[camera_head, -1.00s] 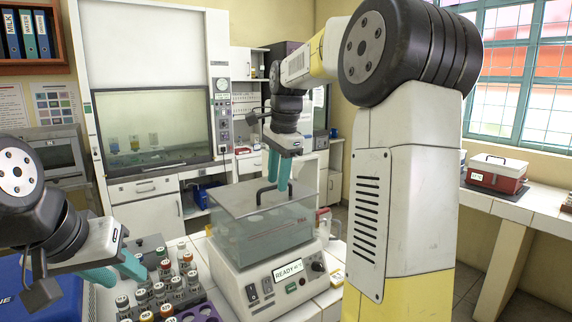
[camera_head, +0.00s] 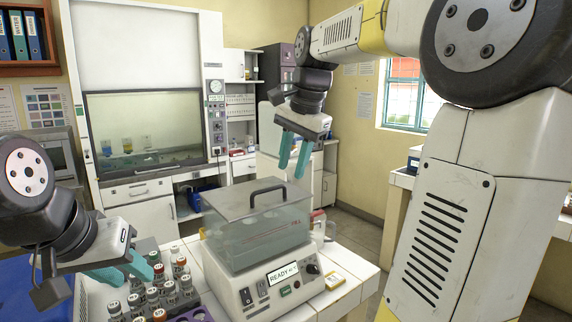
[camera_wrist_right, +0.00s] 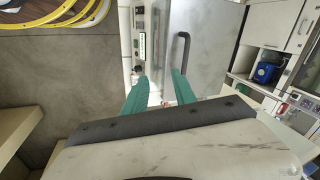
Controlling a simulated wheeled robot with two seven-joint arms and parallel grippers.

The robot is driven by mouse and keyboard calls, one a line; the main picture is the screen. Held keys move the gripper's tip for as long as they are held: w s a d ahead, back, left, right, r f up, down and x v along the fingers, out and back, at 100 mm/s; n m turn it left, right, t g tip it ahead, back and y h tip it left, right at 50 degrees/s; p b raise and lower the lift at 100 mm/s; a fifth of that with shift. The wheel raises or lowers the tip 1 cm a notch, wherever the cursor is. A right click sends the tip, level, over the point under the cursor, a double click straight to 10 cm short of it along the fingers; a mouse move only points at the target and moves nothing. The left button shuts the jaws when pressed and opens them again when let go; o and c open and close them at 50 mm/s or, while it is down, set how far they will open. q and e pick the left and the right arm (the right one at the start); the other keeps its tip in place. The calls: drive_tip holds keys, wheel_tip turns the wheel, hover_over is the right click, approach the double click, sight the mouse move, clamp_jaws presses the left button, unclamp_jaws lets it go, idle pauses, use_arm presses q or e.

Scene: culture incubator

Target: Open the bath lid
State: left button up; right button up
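The bath (camera_head: 258,243) is a clear tank on a white base whose display reads READY. Its grey lid (camera_head: 225,203) lies flat across the top, with a dark arched handle (camera_head: 268,190). The lid (camera_wrist_right: 208,30) and handle (camera_wrist_right: 183,48) also show in the right wrist view. My right gripper (camera_head: 291,172) is open and empty, above and to the right of the handle and apart from it; its teal fingers (camera_wrist_right: 160,78) are spread in the wrist view. My left gripper (camera_head: 140,277) has its fingers apart beside the tube rack, left of the bath.
A rack of capped tubes (camera_head: 168,290) stands left of the bath under my left gripper. A fume hood (camera_head: 150,130) stands behind. Free floor shows to the right of the bench.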

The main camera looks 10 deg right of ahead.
drive_tip(key=shift+s+d+f+n, duration=0.1)
drive_tip(key=shift+s+n, duration=0.2)
drive_tip(key=shift+s, duration=0.05)
